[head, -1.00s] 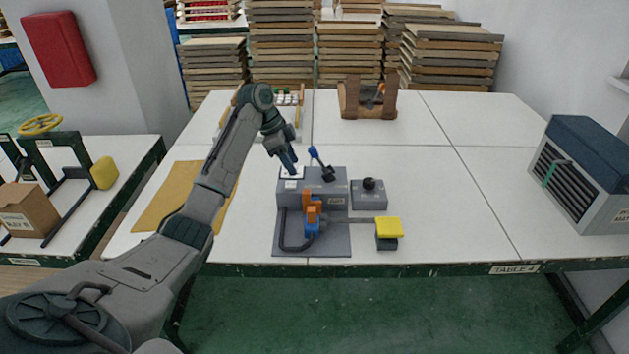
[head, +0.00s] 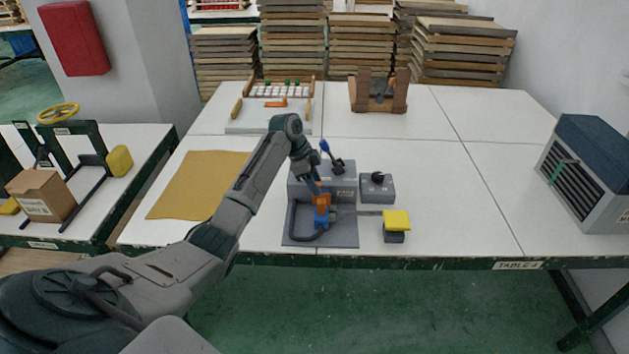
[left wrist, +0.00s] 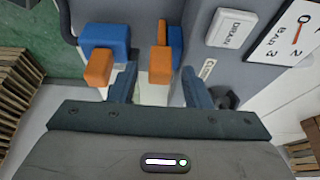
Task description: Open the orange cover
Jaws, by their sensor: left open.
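The orange cover (head: 322,200) sits on a blue fitting (head: 322,220) at the front of the grey machine (head: 345,170). The left wrist view shows two orange pieces with blue parts: one on the left (left wrist: 98,67) and one nearer the middle (left wrist: 160,66). I cannot tell which belongs to the cover. My left gripper (head: 315,188) is open, its fingers pointing down at the orange part. In the left wrist view, the middle orange piece shows between the fingertips (left wrist: 158,82), the other left of them. I cannot tell whether they touch. My right gripper is not in view.
A lever with a blue knob (head: 325,147) rises behind the gripper. A black-knobbed grey box (head: 378,188) and a yellow pad (head: 396,219) stand to the right. A DRAIN button (left wrist: 231,27) and a gauge (left wrist: 297,32) show close by.

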